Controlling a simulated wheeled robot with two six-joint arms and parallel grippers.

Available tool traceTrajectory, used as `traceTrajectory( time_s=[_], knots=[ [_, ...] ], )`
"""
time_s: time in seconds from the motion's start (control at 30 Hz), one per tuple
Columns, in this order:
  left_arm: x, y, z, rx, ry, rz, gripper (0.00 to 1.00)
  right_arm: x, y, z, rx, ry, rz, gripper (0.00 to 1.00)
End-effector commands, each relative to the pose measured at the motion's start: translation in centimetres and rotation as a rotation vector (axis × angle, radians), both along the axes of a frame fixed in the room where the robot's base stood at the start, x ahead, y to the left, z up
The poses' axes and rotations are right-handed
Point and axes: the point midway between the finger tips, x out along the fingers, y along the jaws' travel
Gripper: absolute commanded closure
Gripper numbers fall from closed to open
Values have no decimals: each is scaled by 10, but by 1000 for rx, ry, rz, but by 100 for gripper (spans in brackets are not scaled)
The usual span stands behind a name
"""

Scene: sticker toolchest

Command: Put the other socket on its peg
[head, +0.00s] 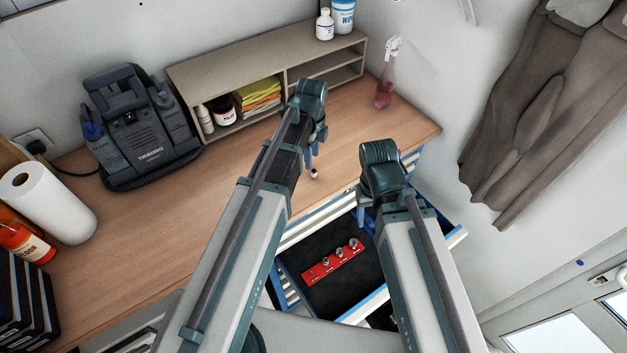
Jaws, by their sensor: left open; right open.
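A small metal socket (313,174) stands on the wooden worktop. My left gripper (310,158) is open, pointing down right at this socket; I cannot tell whether the fingers are around it or just above it. A red socket rail (318,269) lies in the open drawer, with three metal sockets on it: one near the middle (326,259), one beside it (340,252) and one at the right end (353,244). The left end of the rail carries no socket. My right gripper (364,208) is open and empty near the drawer's back right; its wrist partly hides its fingers.
The open drawer (314,299) has a dark lining and blue edges. On the worktop (135,245) are a shelf unit (205,73), a black machine (130,125), a paper towel roll (50,205) and a pink spray bottle (385,92). Worktop around the socket is clear.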

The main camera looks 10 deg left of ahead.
Motion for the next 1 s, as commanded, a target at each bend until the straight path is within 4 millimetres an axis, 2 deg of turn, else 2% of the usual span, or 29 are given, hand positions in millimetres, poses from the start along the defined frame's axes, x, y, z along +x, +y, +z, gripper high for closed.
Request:
traceTrajectory(
  time_s=[0.03,0.13,0.57,0.9,1.0],
  knots=[
    [0,0,-15,0,0,0,46,0,0,-15,0,-1,0,39],
    [0,0,-27,0,0,0,46,0,0,-27,0,-1,-1,39],
    [1,-1,-38,0,0,0,46,0,0,-38,1,-2,-3,39],
    [6,-3,-78,0,0,0,46,1,0,-78,0,-2,0,39],
    [6,-3,-84,0,0,0,46,1,0,-84,0,-2,2,39]
  ],
)
